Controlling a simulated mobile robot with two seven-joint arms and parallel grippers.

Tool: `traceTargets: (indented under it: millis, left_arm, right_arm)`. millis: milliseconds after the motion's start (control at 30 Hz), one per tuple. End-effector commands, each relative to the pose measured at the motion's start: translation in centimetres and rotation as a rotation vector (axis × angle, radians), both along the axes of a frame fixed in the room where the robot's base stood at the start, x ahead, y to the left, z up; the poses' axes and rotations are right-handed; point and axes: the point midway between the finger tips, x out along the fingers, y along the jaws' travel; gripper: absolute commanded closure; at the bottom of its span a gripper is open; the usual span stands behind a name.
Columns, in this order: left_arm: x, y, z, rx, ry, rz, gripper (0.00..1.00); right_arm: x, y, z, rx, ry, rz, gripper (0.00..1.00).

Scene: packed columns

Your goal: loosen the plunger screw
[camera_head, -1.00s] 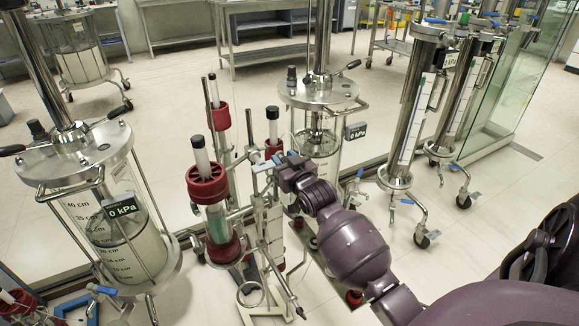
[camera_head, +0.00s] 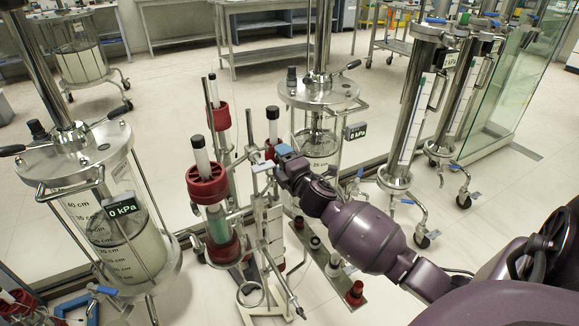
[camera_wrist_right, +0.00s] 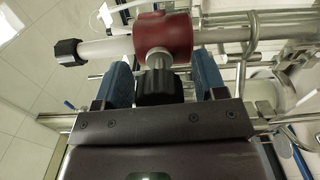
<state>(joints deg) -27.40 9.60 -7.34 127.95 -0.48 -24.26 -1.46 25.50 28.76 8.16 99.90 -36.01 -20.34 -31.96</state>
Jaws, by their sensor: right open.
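The plunger screw (camera_wrist_right: 158,88) is a black knob on a short metal shaft. The shaft runs into a dark red collar (camera_wrist_right: 163,35) around a white rod with a black end cap in the right wrist view. My right gripper (camera_wrist_right: 160,66) is open, with one blue finger on each side of the knob and shaft. A gap shows between each finger and the knob. In the head view the right gripper (camera_head: 277,158) is at the red collar (camera_head: 273,148) of a glass column, and the screw is hidden there. My left gripper is not in view.
Another red-capped column (camera_head: 207,190) stands close left of my right gripper, with rods and clamps between. A large pressure vessel (camera_head: 75,155) stands at left, another (camera_head: 318,95) behind. Steel columns (camera_head: 408,120) stand at right. Open floor (camera_head: 490,240) lies at right.

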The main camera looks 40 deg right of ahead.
Motion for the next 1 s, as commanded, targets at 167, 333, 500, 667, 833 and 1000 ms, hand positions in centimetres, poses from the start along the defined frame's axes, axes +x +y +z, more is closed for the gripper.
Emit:
traceTargets:
  millis: [167,333,500,667,833,1000]
  left_arm:
    - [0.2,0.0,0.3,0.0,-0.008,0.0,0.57]
    - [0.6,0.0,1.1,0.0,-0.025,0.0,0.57]
    - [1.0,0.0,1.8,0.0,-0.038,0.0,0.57]
    - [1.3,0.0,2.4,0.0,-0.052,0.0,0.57]
    - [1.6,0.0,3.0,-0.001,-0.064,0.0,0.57]
    - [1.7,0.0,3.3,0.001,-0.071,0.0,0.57]
  right_arm:
    - [-0.5,0.1,0.1,0.004,-0.002,0.0,0.35]
    - [-1.8,0.4,0.3,0.005,-0.003,0.0,0.35]
    - [-3.1,0.8,0.3,0.004,-0.004,0.0,0.35]
    - [-4.4,1.0,0.3,0.005,-0.003,0.0,0.35]
    - [-5.7,1.4,0.2,0.004,-0.003,-0.001,0.35]
    - [-6.7,1.6,0.2,0.004,-0.003,0.0,0.35]
